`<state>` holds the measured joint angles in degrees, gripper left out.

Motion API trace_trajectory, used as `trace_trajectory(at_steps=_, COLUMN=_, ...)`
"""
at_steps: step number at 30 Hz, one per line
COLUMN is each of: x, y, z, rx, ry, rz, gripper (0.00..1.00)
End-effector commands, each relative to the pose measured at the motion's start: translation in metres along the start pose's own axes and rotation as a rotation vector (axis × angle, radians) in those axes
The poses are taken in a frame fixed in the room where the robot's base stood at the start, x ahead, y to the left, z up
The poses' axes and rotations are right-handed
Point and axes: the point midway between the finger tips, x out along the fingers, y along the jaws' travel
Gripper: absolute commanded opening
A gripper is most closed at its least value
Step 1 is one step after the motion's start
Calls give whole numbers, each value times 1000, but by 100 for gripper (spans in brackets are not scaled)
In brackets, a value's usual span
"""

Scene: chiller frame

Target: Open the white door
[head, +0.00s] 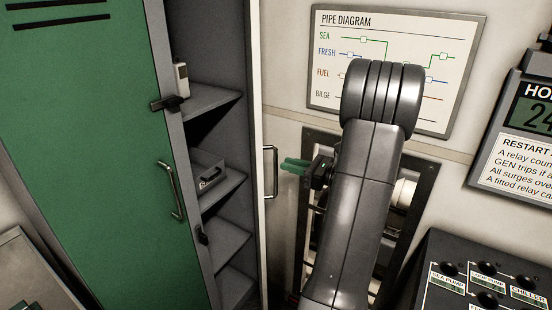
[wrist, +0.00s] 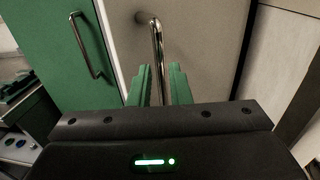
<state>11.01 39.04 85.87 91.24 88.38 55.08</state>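The white door (wrist: 200,45) fills the middle of the wrist view. In the head view it is seen almost edge-on (head: 257,120), standing open beside shelves that show between it and the green door. Its upright metal bar handle (head: 270,170) also shows in the wrist view (wrist: 156,45). My gripper (head: 288,166) is at this handle, its green fingers pointing left. In the wrist view my gripper (wrist: 158,85) is open, with the bar running between its fingers and small gaps on both sides. The lower end of the bar is hidden behind the gripper body.
A green door (head: 85,140) with its own bar handle (head: 170,190) stands at left. The open shelves (head: 215,190) hold small items. A pipe diagram board (head: 330,85) hangs behind my arm. A dark control panel (head: 490,270) is at lower right.

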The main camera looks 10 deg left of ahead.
Motion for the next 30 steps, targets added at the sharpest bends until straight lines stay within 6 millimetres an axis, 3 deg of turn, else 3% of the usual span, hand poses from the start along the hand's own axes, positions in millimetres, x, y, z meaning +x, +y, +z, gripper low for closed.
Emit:
trace_trajectory(at_steps=3, x=24, y=1, z=1, rx=2, ry=1, rz=3, gripper=17)
trace_trajectory(at_steps=10, x=48, y=0, z=0, rx=0, ry=1, rz=0, gripper=17)
trace_trajectory(at_steps=20, x=53, y=0, z=0, rx=-1, ry=1, rz=0, gripper=17)
trace_trajectory(at_steps=24, x=53, y=0, z=0, rx=0, ry=1, rz=-1, gripper=0)
trace_trajectory(at_steps=30, x=52, y=-1, z=0, rx=0, ry=2, rz=-1, gripper=0)
